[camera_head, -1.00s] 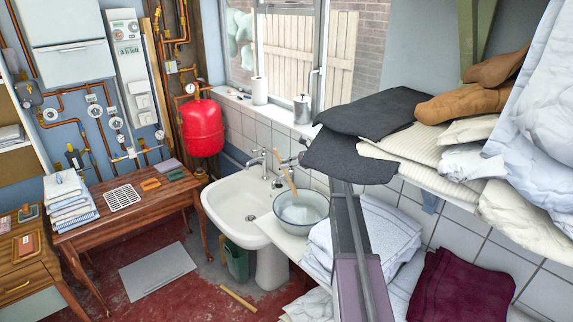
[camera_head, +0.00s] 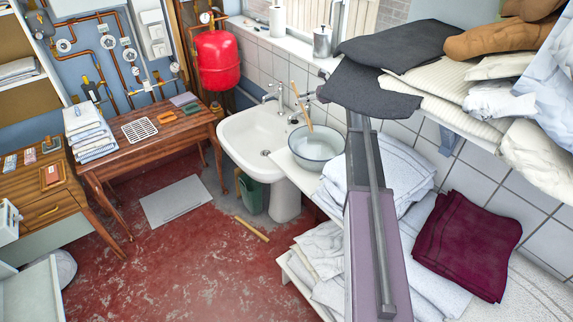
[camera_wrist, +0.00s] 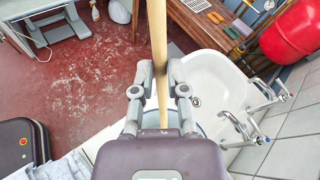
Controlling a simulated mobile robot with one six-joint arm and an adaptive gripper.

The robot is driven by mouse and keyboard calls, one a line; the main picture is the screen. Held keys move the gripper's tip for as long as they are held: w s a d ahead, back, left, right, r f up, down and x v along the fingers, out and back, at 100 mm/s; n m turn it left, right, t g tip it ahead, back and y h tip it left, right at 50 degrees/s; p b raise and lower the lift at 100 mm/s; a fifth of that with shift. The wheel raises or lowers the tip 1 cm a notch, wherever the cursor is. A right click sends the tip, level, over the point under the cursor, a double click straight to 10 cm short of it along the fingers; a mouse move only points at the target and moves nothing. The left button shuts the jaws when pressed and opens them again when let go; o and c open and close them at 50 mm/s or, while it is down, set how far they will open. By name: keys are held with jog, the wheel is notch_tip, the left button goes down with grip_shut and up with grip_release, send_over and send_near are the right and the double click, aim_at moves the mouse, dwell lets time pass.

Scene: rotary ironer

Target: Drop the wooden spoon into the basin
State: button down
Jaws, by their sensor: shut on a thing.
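My gripper (camera_wrist: 158,97) is shut on the pale wooden shaft of the wooden spoon (camera_wrist: 158,40). In the head view the spoon (camera_head: 299,101) shows as a thin tilted stick above a round grey-blue bowl (camera_head: 317,163). Its lower end reaches the bowl's outline; I cannot tell whether it is inside the bowl. The white pedestal washbasin (camera_head: 233,128) stands just left of the bowl, and in the wrist view (camera_wrist: 207,66) it lies right of the spoon. In the wrist view my gripper hides the spoon's lower end.
Taps (camera_head: 277,93) rise behind the washbasin. Dark folded cloths (camera_head: 372,88) lie on a shelf above right, and folded white towels (camera_head: 385,165) and a maroon cloth (camera_head: 466,245) lie below. A wooden stick (camera_head: 251,229) lies on the open red floor.

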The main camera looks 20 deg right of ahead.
dwell(0.4)
notch_tip(320, 180, down, 3)
jog(key=b, duration=0.3)
jog(key=shift+f, duration=0.15)
jog(key=shift+s, duration=0.1)
dwell(0.4)
